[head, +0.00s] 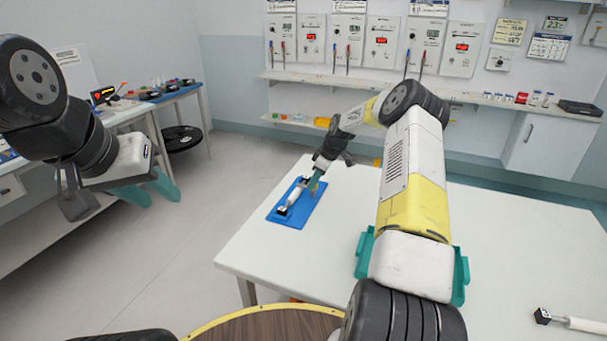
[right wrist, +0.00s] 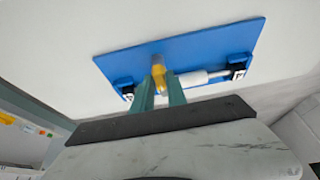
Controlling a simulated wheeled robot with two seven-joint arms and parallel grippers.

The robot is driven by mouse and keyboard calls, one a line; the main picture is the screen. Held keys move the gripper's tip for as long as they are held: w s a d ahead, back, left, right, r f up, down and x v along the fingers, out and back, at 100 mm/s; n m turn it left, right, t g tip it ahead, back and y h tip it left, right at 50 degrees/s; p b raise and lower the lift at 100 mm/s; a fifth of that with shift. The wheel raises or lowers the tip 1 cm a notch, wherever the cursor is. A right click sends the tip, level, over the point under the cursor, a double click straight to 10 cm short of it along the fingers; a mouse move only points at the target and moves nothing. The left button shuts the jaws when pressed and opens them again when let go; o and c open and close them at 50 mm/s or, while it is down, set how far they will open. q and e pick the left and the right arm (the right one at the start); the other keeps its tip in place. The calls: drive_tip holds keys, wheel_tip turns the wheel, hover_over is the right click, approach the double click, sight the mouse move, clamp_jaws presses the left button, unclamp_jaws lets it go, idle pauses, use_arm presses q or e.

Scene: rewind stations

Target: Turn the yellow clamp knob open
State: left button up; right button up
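The yellow clamp knob (right wrist: 158,74) stands on a blue board (right wrist: 205,44) and shows between my right gripper's teal fingertips in the right wrist view. My right gripper (head: 316,181) reaches down over the board (head: 308,213) in the head view and appears shut on the knob. The finger contact is partly hidden. A white roller (right wrist: 194,78) with dark end blocks lies along the board beside the knob. My left gripper (head: 150,191) is open and empty in the air at the left, away from the board.
The board lies at the left end of a white table (head: 340,235). A teal tray (head: 460,275) is partly hidden under my right arm. Another white roller (head: 585,325) lies at the lower right. A side bench (head: 125,112) stands at the left wall.

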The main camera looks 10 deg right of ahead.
clamp_jaws()
drive_tip(key=shift+m, duration=0.4)
drive_tip(key=m+t+h, duration=0.1)
drive_tip(key=m, duration=0.2)
drive_tip(key=shift+s+a+r+m, duration=0.1)
drive_tip(key=shift+m, duration=0.3)
drive_tip(key=m+t+h, duration=0.1)
drive_tip(key=m, duration=0.2)
drive_tip(key=shift+a+m, duration=0.15)
drive_tip(key=shift+m, duration=0.15)
drive_tip(key=m+h, duration=0.1)
drive_tip(key=m, duration=0.1)
drive_tip(key=m+h, duration=0.1)
drive_tip(key=m, duration=0.2)
drive_tip(key=shift+a+h, duration=0.15)
drive_tip(key=shift+h, duration=0.15)
drive_tip(key=m, duration=0.2)
drive_tip(key=m+h, duration=0.1)
drive_tip(key=m, duration=0.1)
drive_tip(key=shift+m+g+h, duration=0.3)
drive_tip(key=o, duration=0.5)
unclamp_jaws()
